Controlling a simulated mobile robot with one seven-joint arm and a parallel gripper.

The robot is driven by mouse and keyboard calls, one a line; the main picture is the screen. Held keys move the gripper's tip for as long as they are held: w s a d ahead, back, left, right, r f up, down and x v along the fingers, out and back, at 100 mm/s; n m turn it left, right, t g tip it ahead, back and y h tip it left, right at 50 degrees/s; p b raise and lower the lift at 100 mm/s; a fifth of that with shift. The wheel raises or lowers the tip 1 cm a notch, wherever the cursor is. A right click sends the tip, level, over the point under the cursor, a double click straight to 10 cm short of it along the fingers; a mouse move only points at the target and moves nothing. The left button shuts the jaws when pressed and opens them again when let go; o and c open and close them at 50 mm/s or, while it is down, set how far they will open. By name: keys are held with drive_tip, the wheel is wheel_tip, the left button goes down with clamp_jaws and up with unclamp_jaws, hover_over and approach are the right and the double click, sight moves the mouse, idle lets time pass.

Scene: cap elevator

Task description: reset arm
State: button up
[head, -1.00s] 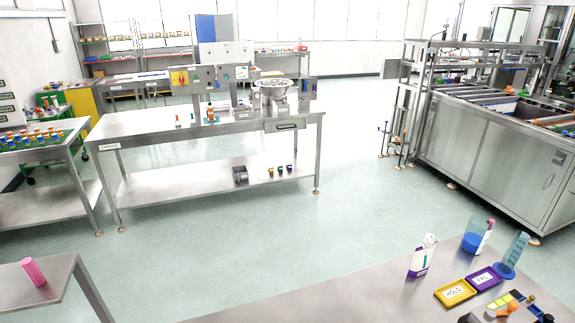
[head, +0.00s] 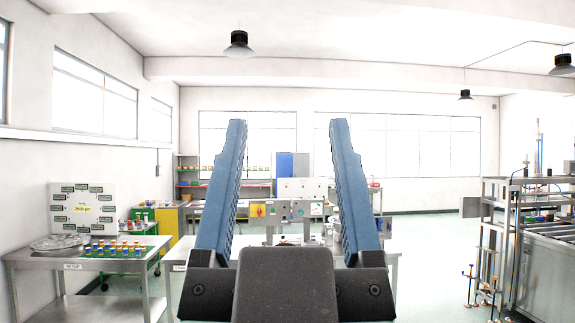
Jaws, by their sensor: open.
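My gripper (head: 285,135) stands upright in the middle of the head view, close to the camera. Its two long blue fingers point up and are wide apart. Nothing is between them except the distant background. The dark gripper body fills the bottom centre and hides most of the steel workbench and the floor behind it.
A steel table (head: 95,262) with several coloured vials (head: 120,249) and a white sign board (head: 82,208) stands at the left. A metal-framed machine (head: 545,255) stands at the right. A control panel (head: 302,187) shows behind the fingers. The space around the fingers looks clear.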

drive_tip(key=shift+f, duration=0.1)
wheel_tip(320, 180, down, 9)
drive_tip(key=b, duration=0.9)
idle(0.3)
